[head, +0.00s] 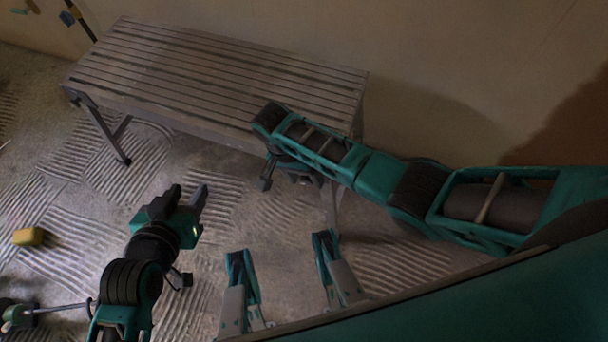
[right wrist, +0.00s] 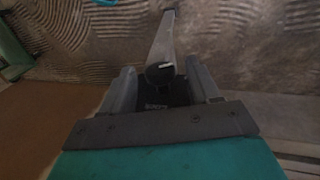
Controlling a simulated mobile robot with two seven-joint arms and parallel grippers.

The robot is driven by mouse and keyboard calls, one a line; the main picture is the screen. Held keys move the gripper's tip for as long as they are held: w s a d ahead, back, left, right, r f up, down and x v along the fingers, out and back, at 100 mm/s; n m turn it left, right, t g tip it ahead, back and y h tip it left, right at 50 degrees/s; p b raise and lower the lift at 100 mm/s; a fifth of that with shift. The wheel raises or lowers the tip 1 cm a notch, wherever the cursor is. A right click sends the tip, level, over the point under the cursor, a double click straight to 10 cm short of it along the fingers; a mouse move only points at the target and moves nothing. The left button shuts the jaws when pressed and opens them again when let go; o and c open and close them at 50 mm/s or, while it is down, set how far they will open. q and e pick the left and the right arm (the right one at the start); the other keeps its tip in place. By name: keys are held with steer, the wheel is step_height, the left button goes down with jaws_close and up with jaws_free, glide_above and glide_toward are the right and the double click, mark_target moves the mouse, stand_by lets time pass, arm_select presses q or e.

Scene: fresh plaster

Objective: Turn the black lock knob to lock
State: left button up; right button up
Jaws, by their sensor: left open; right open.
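The black lock knob (right wrist: 160,74), round with a white pointer mark, shows in the right wrist view. It sits on a dark plate (right wrist: 155,98) with light lettering too small to read surely. My right gripper (right wrist: 160,66) is open, with one finger on each side of the knob; I cannot tell whether they touch it. In the head view the knob is hidden by my right arm, which reaches to the front edge of the slatted bench (head: 220,75). My left gripper (head: 187,193) is open and empty above the floor, away from the bench.
A grey bench leg (right wrist: 162,38) rises just beyond the knob. The floor (head: 130,215) has ridged patches. A yellow block (head: 28,237) lies at the left. A plain wall (head: 450,60) stands behind the bench. The bench top is bare.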

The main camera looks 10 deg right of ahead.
steer(key=shift+c, duration=0.2)
steer(key=c, duration=1)
steer(key=shift+s+d+r+y+p, duration=0.15)
steer(key=shift+r+y+p, duration=0.2)
steer(key=shift+p, duration=0.8)
steer(key=t+y+p, duration=0.1)
steer(key=p, duration=0.1)
steer(key=shift+s+r+p, duration=0.1)
steer(key=shift+p, duration=0.2)
steer(key=t+y+p, duration=0.1)
steer(key=y+p, duration=0.1)
steer(key=p, duration=0.1)
steer(key=shift+s+d+f+t+y, duration=0.1)
steer(key=shift+d+f+t+y, duration=0.15)
steer(key=shift+t, duration=0.15)
steer(key=shift+f+t+y+p, duration=0.1)
steer(key=shift+t+y+p, duration=0.4)
steer(key=shift+y+p, duration=0.15)
arm_select(q)
step_height(320, 180, up, 8)
steer(key=shift+s+a+f, duration=0.2)
steer(key=shift+s+a, duration=0.1)
steer(key=shift+a, duration=0.1)
steer(key=shift+w+d+r, duration=0.1)
steer(key=shift+w+r, duration=0.05)
arm_select(e)
steer(key=shift+y, duration=0.25)
